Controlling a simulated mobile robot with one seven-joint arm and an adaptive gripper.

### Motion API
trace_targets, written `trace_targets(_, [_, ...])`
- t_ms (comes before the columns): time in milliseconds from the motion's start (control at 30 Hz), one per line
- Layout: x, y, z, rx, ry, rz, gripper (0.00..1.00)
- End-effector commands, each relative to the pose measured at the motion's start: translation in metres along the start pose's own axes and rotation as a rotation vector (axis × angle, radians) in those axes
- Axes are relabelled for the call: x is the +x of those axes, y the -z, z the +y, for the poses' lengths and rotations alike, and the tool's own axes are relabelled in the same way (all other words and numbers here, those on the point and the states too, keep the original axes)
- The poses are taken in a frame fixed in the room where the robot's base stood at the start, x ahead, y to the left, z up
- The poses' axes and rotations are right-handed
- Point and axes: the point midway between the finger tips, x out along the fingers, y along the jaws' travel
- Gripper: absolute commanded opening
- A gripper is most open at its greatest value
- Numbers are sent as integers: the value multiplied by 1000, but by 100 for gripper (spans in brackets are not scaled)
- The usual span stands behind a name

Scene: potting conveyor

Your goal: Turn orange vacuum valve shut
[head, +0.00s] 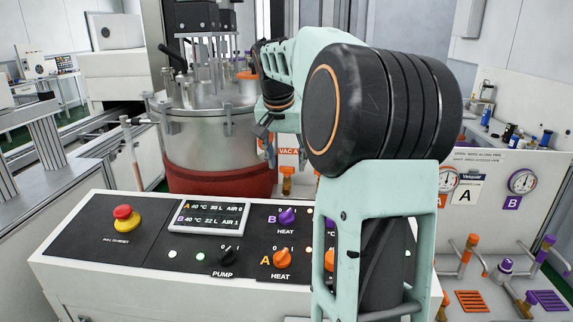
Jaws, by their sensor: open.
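The orange vacuum valve (288,172) is in the head view, below an orange "VAC A" label (289,151) and in front of the steel tank. Its orange part sits above a brass-coloured body. My gripper (264,136) hangs at the end of my arm, just left of the label and a little above the valve. It is open, and nothing shows between its fingers. It appears apart from the valve, though the depth between them is hard to judge. My arm hides the area to the right of the valve.
A control panel (100,222) with a red stop button (123,211), orange and purple knobs and a display stands in front. The steel tank (205,128) with a dark red lower band is behind. A white board (545,170) with gauges and several pipe valves is at right.

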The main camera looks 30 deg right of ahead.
Motion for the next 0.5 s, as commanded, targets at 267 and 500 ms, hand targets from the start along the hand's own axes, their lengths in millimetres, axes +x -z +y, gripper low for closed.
trace_targets(267, [13,0,0,0,1,0,47])
trace_targets(500, [13,0,0,0,1,-1,39])
